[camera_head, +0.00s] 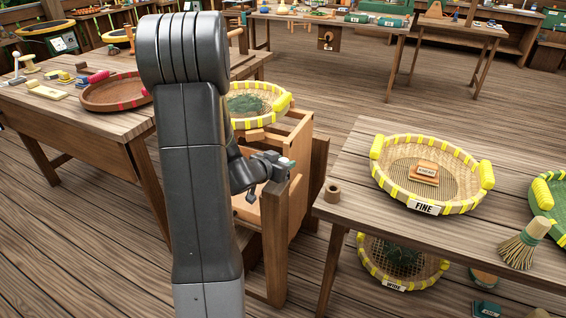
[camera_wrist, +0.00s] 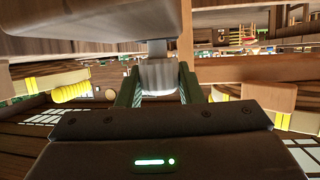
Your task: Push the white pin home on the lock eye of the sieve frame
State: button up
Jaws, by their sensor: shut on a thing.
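My gripper (camera_head: 274,166) is at the near post of the wooden sieve frame (camera_head: 297,200), at the middle of the head view. Its fingers are shut on the white pin (camera_wrist: 158,76), whose ribbed pale head sits between them in the wrist view. A narrower grey shank runs from the head toward a wooden part above. A small pale bit of the pin (camera_head: 285,162) shows at the fingertips in the head view. The lock eye cannot be made out, and how deep the pin sits is hidden. My arm covers the frame's left side.
A leaf-filled sieve (camera_head: 238,123) with yellow grips rests on the frame. At right, a table holds the sieve labelled FINE (camera_head: 425,208), a small wooden ring (camera_head: 332,191) and a brush (camera_head: 522,249). A sieve labelled WIDE (camera_head: 393,284) is below it. The left table holds a brown tray (camera_head: 104,106).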

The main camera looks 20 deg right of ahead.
jog(key=shift+f+b, duration=0.45)
jog(key=shift+f, duration=0.25)
jog(key=o, duration=1.1)
jog(key=p+v, duration=0.2)
jog(key=v, duration=1.2)
jog(key=shift+r, duration=0.1)
jog(key=shift+w+d, duration=0.1)
jog(key=shift+d, duration=0.05)
